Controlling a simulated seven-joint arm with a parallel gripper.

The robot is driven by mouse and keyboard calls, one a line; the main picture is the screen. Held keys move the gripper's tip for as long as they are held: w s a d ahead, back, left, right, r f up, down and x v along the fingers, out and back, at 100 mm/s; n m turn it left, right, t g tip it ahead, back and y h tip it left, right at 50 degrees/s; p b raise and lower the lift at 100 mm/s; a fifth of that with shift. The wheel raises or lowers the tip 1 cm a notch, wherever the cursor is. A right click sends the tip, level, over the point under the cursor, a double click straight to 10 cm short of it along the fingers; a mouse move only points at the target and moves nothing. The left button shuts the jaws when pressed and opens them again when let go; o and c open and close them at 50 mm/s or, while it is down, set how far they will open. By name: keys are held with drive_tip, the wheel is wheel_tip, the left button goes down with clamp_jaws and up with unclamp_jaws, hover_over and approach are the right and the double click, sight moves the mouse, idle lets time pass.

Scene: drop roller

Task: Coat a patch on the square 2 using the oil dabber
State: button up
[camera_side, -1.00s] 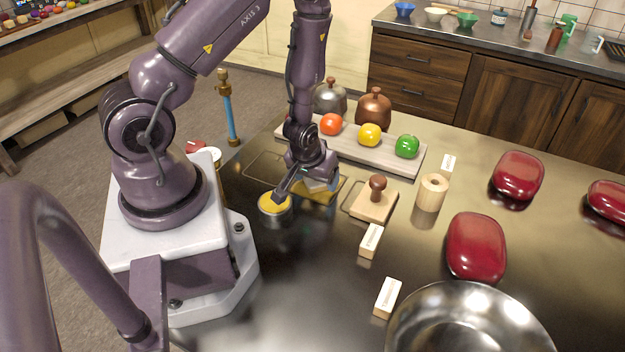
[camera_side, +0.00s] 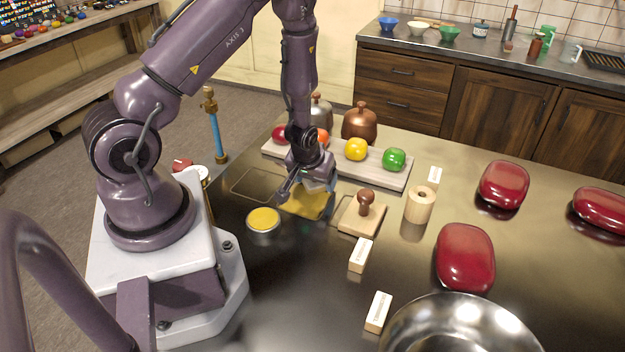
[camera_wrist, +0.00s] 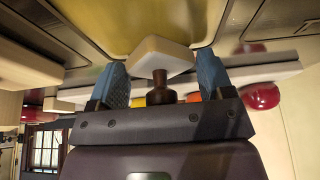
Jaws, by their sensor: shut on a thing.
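My gripper (camera_side: 314,180) is shut on the oil dabber, a pale block with a dark brown knob. In the wrist view the dabber (camera_wrist: 160,60) sits with its knob between the two blue fingers (camera_wrist: 161,85). The dabber is over a yellow patch (camera_side: 305,204) on the table, which fills the top of the wrist view (camera_wrist: 105,20). I cannot tell whether the dabber touches it. A round metal tin with a yellow top (camera_side: 264,219) stands to the left. I see no number marking square 2.
A wooden block with a brown knob (camera_side: 362,212) and a wooden cylinder (camera_side: 420,204) stand right of my gripper. Behind lies a board (camera_side: 340,165) with coloured balls. Labelled blocks (camera_side: 360,255), red glossy lumps (camera_side: 465,257) and a metal bowl (camera_side: 460,325) are on the right.

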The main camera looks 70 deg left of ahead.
sight(303, 214)
drive_tip(key=shift+w+d, duration=0.4)
drive_tip(key=shift+d, duration=0.15)
drive_tip(key=shift+s+d, duration=3.5)
drive_tip(key=shift+s, duration=0.05)
drive_tip(key=shift+r, duration=3)
